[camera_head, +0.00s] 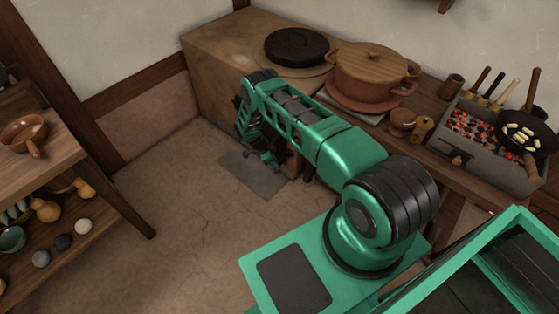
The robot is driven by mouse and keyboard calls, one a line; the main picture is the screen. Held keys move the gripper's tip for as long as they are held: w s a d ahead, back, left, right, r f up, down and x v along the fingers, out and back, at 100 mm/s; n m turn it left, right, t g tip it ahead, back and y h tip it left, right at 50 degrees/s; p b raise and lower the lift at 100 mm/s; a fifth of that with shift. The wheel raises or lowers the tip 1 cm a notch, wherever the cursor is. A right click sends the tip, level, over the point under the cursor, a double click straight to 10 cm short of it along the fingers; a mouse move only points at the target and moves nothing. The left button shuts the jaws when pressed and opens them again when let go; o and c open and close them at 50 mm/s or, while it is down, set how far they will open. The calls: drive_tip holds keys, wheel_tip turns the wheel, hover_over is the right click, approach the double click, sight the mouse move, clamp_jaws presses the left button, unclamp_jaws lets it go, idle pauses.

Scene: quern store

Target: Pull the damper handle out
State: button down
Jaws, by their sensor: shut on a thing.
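My arm reaches across to the front of the clay stove (205,62), and its far end bends down close to the stove's front face. My gripper (268,154) is there, low in front of the stove and above a grey floor slab. It is small and partly covered by my own arm links. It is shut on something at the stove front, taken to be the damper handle. The handle itself is hidden behind the gripper and arm, so how far out it stands cannot be told.
A charcoal grill (490,150) with a pan (525,132) stands at right. A wooden shelf (75,165) with bowls is at left. The floor between is clear.

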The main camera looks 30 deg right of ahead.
drive_tip(key=shift+w+a+f, duration=0.15)
drive_tip(key=shift+a, duration=0.2)
drive_tip(key=c, duration=1.6)
unclamp_jaws()
drive_tip(key=shift+d, duration=0.1)
drive_tip(key=shift+d, duration=0.1)
drive_tip(key=v, duration=1)
drive_tip(key=shift+r, duration=0.35)
